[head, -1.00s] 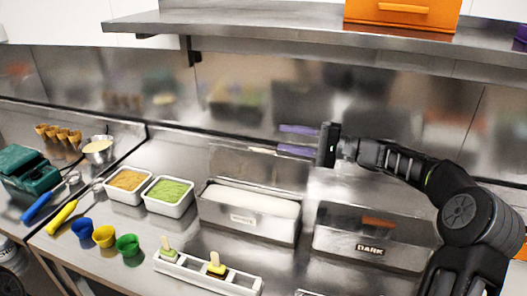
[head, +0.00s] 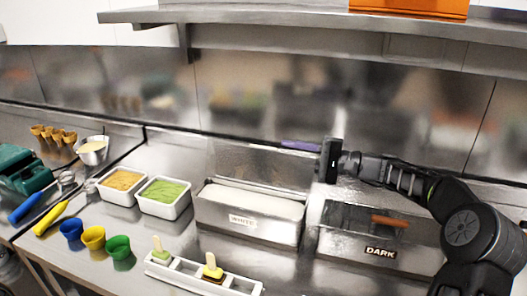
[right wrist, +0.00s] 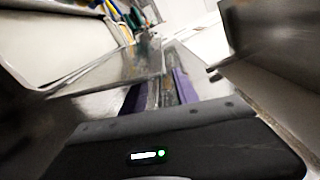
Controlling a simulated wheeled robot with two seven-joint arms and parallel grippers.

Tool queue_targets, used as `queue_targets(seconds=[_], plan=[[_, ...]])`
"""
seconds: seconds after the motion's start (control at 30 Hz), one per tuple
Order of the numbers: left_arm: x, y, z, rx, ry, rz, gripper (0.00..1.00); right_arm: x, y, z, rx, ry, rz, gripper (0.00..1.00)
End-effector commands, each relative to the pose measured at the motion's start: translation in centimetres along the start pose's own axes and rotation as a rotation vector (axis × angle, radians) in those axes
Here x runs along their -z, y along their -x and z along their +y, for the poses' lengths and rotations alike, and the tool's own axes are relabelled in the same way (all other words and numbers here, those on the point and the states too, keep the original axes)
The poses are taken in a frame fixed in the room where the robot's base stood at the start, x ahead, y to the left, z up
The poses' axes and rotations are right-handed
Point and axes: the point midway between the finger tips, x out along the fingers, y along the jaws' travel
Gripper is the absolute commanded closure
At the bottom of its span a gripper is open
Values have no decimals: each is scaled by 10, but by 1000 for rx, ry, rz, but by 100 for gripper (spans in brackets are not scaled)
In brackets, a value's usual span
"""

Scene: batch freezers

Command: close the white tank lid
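The white tank (head: 248,228), labelled WHITE, stands in the middle of the counter with a pale fill showing in it. Its steel lid (head: 262,166) stands up open along the tank's back edge. My right gripper (head: 300,146) comes in from the right at the lid's upper right. One purple finger shows just above and behind the lid's top edge; the other is hidden in the head view. The right wrist view shows both purple fingers (right wrist: 158,92) apart, with a grey steel panel close by the left one. I cannot make out anything gripped. My left gripper is out of view.
The dark tank (head: 340,238), with a reddish-brown bar on top, stands to the right. Tubs of orange (head: 122,180) and green (head: 164,190) filling stand left. A white mould tray (head: 190,277) lies in front. A steel shelf (head: 300,22) overhangs the back.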

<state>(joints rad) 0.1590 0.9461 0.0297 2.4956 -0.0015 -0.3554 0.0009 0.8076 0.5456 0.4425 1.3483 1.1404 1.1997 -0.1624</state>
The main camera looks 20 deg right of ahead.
Motion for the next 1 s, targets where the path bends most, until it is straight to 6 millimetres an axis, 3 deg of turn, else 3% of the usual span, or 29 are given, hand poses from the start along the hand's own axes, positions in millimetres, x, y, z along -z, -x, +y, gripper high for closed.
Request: queue_targets(seconds=[0.27,0.7,1.0], plan=[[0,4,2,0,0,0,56,0,-12,-1,0,-1,-2,64],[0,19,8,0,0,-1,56,0,-72,-2,0,0,-1,64],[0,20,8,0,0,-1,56,0,-78,0,0,0,0,64]])
